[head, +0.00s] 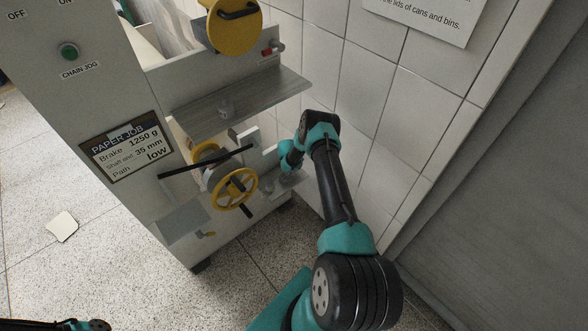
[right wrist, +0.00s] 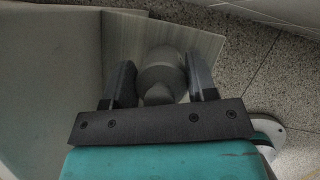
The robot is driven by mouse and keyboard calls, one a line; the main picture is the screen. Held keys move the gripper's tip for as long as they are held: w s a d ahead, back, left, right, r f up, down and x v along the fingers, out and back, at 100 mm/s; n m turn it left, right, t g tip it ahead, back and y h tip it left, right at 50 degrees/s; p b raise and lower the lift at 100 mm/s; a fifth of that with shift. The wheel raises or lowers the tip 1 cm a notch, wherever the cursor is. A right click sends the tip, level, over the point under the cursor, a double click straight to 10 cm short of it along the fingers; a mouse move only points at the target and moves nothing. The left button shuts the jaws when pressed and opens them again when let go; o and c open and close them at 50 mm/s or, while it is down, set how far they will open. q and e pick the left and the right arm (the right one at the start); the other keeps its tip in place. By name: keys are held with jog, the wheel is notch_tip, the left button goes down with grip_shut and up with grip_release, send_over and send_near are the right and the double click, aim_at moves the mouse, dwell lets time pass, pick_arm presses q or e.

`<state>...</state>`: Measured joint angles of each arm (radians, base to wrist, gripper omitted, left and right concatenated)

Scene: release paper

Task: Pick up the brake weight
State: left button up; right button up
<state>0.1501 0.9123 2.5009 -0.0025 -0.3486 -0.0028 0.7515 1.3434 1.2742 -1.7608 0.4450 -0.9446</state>
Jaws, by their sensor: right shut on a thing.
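A grey rounded brake weight (right wrist: 163,75) sits between the two dark fingers of my right gripper (right wrist: 160,62) in the right wrist view. The gripper is shut on it, and a pale board lies just behind it. In the head view my right arm reaches to the lower shelf of the machine, and its gripper is mostly hidden behind its own wrist.
The placard (head: 127,147) reads brake 1250 g, shaft slot 35 mm, path low. A yellow handwheel (head: 234,189) and a dark bar stand left of my right gripper. The upper shelf (head: 270,92) juts out above it. A tiled wall (head: 375,130) stands close on the right.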

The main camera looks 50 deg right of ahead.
grip_shut()
jog(key=shift+r, duration=0.1)
jog(key=shift+w+r, duration=0.1)
jog(key=shift+r, duration=1.75)
jog(key=s+a+r, duration=0.1)
jog(key=s+a, duration=0.9)
jog(key=a, duration=0.2)
jog(key=shift+s, duration=0.3)
jog(key=shift+r, duration=0.1)
